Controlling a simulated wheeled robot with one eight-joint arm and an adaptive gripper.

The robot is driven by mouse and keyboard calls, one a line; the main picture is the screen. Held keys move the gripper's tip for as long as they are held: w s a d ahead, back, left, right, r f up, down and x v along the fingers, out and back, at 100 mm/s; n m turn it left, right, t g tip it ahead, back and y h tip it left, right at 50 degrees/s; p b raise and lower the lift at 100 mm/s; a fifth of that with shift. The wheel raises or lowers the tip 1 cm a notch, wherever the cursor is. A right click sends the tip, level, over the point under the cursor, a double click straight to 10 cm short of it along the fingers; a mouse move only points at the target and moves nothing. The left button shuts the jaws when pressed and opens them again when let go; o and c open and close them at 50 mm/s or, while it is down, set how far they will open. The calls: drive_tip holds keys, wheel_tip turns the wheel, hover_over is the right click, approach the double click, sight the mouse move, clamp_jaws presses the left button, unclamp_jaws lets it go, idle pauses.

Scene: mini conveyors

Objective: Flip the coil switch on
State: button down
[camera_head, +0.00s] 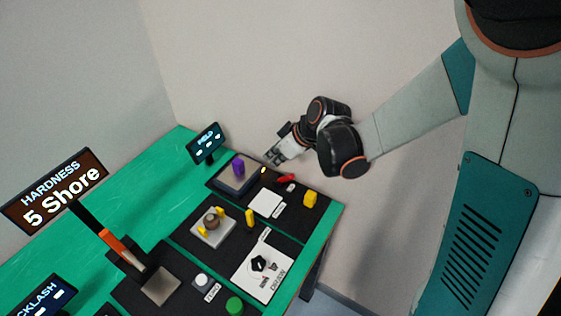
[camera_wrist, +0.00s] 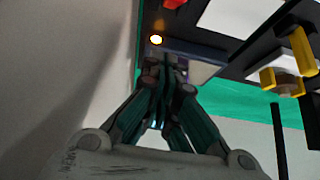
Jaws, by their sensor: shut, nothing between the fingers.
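A small red part (camera_head: 285,178), which looks like the coil switch, sits on the dark panel beside a small pale label. Its position, on or off, is too small to tell. Its red edge also shows at the top of the wrist view (camera_wrist: 174,3). A small lit yellow lamp (camera_head: 263,170) is near it and glows in the wrist view (camera_wrist: 156,39). My gripper (camera_head: 270,159) is shut and empty, just behind and left of the red part. In the wrist view its closed fingertips (camera_wrist: 163,62) are just below the lamp; contact cannot be told.
A purple block (camera_head: 238,168) stands on a grey pad left of my gripper. A FIELD display (camera_head: 204,142) is behind it. A white plate (camera_head: 266,203), yellow block (camera_head: 310,199) and dial panel (camera_head: 262,272) are nearer.

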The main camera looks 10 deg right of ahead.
drive_tip(key=s+d+r+p, duration=0.2)
drive_tip(key=s+d+r, duration=0.3)
drive_tip(key=d, duration=0.1)
drive_tip(key=shift+s+d+p, duration=0.15)
drive_tip(key=shift+d+p, duration=0.15)
drive_tip(key=shift+d, duration=0.05)
drive_tip(key=shift+r, duration=0.1)
drive_tip(key=s+d+r+m+t+h, duration=0.1)
drive_tip(key=s+d+r+m+h, duration=0.1)
drive_tip(key=s+d+r+m, duration=0.2)
drive_tip(key=s+d+r+m+t+h, duration=0.1)
drive_tip(key=s+d+r+m+h, duration=0.2)
drive_tip(key=s+r+m, duration=0.3)
drive_tip(key=s+d+r, duration=0.1)
drive_tip(key=s+r, duration=0.2)
drive_tip(key=s, duration=0.1)
drive_tip(key=shift+s+d+t, duration=0.2)
drive_tip(key=shift+d+t, duration=0.05)
drive_tip(key=shift+t, duration=0.15)
drive_tip(key=c, duration=2.3)
unclamp_jaws()
drive_tip(key=shift+s+d+r, duration=0.1)
drive_tip(key=shift+s+d, duration=0.05)
drive_tip(key=shift+s, duration=0.1)
drive_tip(key=o, duration=0.4)
